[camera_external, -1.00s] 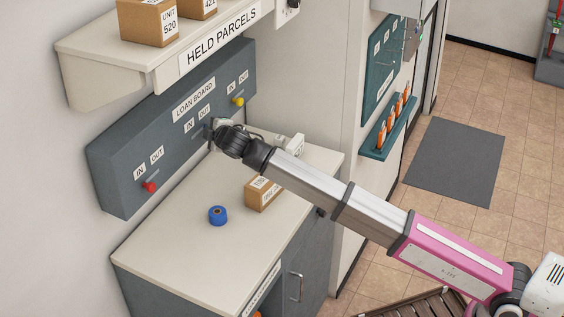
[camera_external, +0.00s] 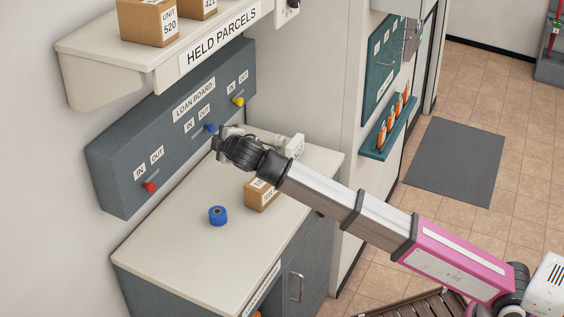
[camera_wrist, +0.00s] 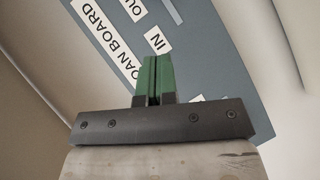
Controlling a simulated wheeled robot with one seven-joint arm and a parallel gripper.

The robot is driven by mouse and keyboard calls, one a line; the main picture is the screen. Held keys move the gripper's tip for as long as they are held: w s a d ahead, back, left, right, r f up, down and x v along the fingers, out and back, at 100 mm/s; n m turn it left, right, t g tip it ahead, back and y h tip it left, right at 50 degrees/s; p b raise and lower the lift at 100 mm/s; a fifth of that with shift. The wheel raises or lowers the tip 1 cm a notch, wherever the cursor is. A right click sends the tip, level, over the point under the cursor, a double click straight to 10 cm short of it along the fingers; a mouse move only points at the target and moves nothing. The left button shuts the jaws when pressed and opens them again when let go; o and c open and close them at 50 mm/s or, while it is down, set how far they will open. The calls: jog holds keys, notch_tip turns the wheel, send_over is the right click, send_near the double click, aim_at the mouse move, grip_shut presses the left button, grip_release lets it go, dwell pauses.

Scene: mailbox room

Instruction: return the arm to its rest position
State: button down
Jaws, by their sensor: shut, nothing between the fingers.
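My gripper (camera_wrist: 153,78) shows in the wrist view with its green fingers pressed together and nothing between them. They point toward the grey loan board, whose lettering shows behind them. In the external view my arm reaches from the lower right over the counter. Its dark end is close to the loan board (camera_external: 118,178), near the blue knob (camera_external: 210,128). The blue knob is visible beside the gripper, which looks apart from it. The fingertips are hard to make out there.
A red knob (camera_external: 150,187) and a yellow knob (camera_external: 238,101) are on the board. The parcel shelf (camera_external: 100,45) overhangs it. The counter (camera_external: 175,250) holds a blue tape roll (camera_external: 218,215), a small carton (camera_external: 260,195) and a white object (camera_external: 294,145) near my arm.

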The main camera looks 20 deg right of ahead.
dwell(0.4)
